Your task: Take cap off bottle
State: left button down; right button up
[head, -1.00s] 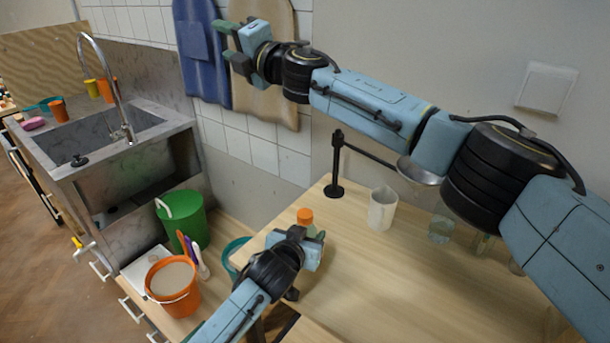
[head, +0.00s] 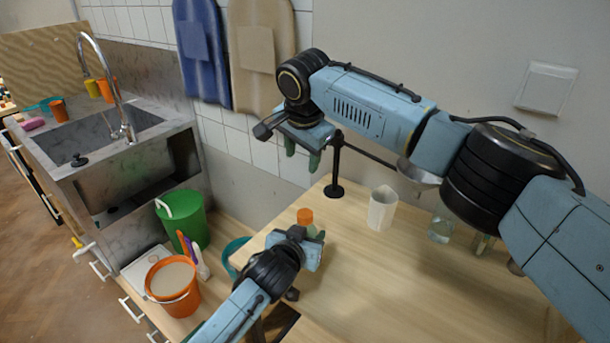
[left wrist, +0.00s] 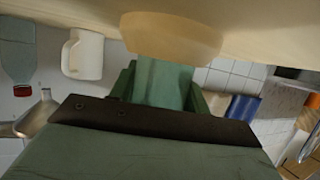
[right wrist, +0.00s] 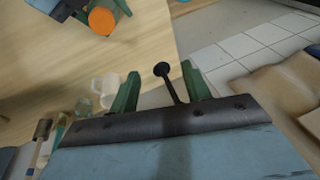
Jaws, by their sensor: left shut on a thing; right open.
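The bottle's orange cap (head: 305,216) shows just above my left gripper (head: 313,236). My left gripper is shut on the bottle, near the left side of the wooden table (head: 400,285). In the left wrist view the bottle's translucent green body (left wrist: 163,82) is between the fingers. The right wrist view shows the cap (right wrist: 102,20) from above, at the top left. My right gripper (head: 303,155) is open and empty, pointing down, above and behind the cap in the head view. The fingers hide much of the bottle's body.
A black stand (head: 335,175) rises behind the bottle and bears a funnel (head: 418,172). A white mug (head: 382,208) and a glass vessel (head: 440,229) stand to the right. An orange bucket (head: 172,300) and a green bin (head: 186,220) are at left. The table's front middle is clear.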

aim_at(305, 213)
jog(key=s+m+g, duration=0.1)
jog(key=s, duration=0.1)
jog(key=s+m+g, duration=0.1)
jog(key=s, duration=0.1)
jog(key=s+f+m+g, duration=0.1)
jog(key=s, duration=0.1)
jog(key=shift+d+f+g, duration=0.1)
jog(key=shift+d+g, duration=0.2)
jog(key=shift+s+f+m, duration=0.15)
jog(key=shift+f+m, duration=0.15)
notch_tip(305, 213, down, 7)
jog(key=shift+f, duration=0.15)
jog(key=c, duration=1)
jog(key=n, duration=1.3)
jog(key=shift+n, duration=0.4)
